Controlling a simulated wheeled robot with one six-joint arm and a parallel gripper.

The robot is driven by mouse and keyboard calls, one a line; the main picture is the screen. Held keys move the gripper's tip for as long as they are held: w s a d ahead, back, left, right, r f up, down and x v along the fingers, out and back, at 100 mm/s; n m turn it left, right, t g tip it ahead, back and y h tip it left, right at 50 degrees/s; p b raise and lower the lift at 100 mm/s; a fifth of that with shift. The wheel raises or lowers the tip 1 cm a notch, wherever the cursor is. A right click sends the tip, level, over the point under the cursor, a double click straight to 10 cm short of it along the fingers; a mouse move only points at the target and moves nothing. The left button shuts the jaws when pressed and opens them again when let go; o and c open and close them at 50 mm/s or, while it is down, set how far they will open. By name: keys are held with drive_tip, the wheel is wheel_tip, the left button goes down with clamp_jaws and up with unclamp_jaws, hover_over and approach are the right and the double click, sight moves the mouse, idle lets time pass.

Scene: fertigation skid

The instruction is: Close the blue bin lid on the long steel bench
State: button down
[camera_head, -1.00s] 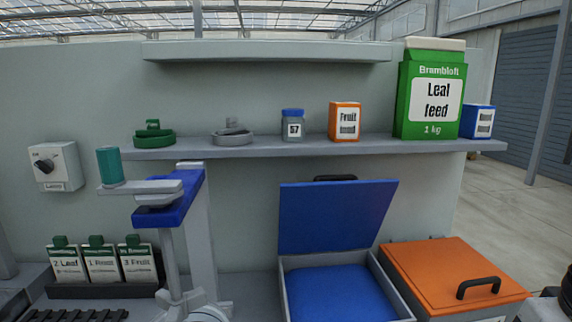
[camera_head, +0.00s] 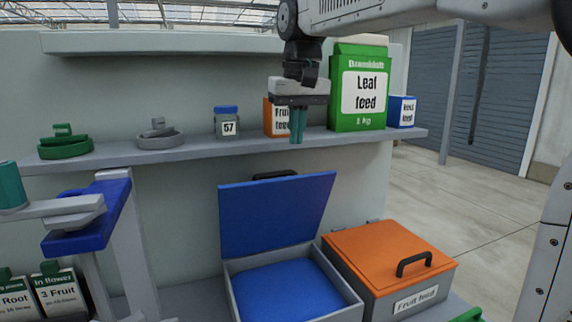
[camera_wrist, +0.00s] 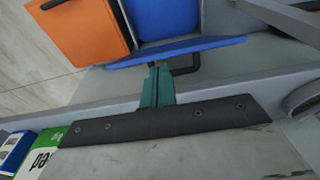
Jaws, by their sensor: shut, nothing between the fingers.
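The blue bin lid (camera_head: 277,211) stands open, tilted up at the back of its grey bin (camera_head: 243,287), with a black handle (camera_head: 275,175) at its top edge. Blue shows inside the bin. My gripper (camera_head: 296,138) is shut and empty, pointing down in front of the shelf, above the raised lid. In the wrist view the teal fingertips (camera_wrist: 157,72) appear close to the lid's edge (camera_wrist: 180,51) and the handle (camera_wrist: 186,65); I cannot tell whether they touch.
An orange-lidded bin (camera_head: 385,255) stands closed to the right. The shelf (camera_head: 185,155) above holds a green Leaf feed box (camera_head: 359,90), an orange box (camera_head: 272,118), a blue-capped jar (camera_head: 227,122) and a small blue box (camera_head: 402,112). A blue-and-grey stand (camera_head: 90,220) is at left.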

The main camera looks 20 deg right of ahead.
drive_tip(key=w+f, duration=0.1)
drive_tip(key=f, duration=0.2)
drive_tip(key=w+f, duration=0.4)
drive_tip(key=f, duration=0.1)
drive_tip(key=shift+a+f, duration=0.2)
drive_tip(key=shift+f, duration=0.15)
drive_tip(key=shift+s, duration=0.1)
